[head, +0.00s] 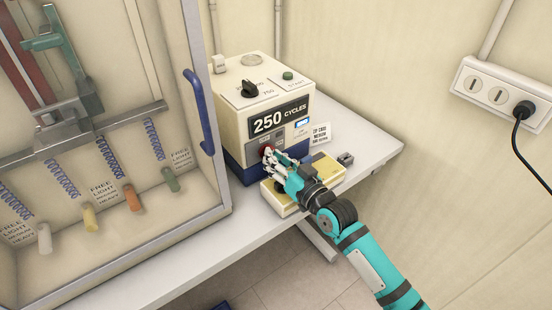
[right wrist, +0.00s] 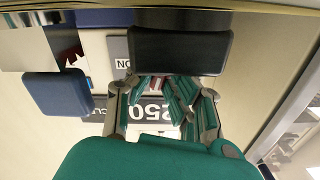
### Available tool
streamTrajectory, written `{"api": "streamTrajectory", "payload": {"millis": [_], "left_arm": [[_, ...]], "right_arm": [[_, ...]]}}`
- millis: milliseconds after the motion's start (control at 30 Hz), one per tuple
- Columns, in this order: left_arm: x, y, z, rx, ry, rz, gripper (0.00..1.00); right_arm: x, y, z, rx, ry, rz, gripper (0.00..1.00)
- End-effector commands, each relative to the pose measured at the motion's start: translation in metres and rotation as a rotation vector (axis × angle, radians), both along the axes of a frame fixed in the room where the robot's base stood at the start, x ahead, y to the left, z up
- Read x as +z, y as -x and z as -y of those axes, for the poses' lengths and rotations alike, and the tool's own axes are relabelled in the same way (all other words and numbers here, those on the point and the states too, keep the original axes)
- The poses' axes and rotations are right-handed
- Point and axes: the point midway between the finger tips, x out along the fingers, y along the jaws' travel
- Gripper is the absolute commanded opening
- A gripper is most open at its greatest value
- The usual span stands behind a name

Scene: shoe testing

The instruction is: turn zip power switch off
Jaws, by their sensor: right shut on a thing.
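The cream and blue testing machine (head: 240,115) stands on the grey table and reads "250 CYCLES". A red switch (head: 267,149) is on its front, below the display, and is partly hidden by my fingers. My right gripper (head: 271,155) reaches in from the lower right, with its fingers shut on the red switch. In the right wrist view, the fingers (right wrist: 165,88) close together in front of the machine's face, beside an upside-down "ON" label (right wrist: 123,52). The switch's exact position is hidden. My left gripper is not in view.
A yellow-topped box (head: 327,170) lies under my right gripper. A printed card (head: 321,135) and a small grey piece (head: 345,158) are nearby. A glazed cabinet with a blue handle (head: 198,110) is at left. A wall socket (head: 497,92) with a black plug is at right.

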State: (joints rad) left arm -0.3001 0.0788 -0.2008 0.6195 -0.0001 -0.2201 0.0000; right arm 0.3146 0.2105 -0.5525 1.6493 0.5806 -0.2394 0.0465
Motion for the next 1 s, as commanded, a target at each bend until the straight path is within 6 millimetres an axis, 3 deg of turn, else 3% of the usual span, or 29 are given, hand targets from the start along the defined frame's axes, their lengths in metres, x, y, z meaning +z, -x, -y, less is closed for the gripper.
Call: {"api": "streamTrajectory", "payload": {"millis": [400,1000], "left_arm": [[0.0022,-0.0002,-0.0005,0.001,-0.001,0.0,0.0],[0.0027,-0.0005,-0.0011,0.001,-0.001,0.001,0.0]], "right_arm": [[-0.0004,0.0004,-0.0002,0.0,0.195,0.139,0.0],[-0.0007,0.0006,-0.0006,-0.001,0.238,0.171,0.0]]}}
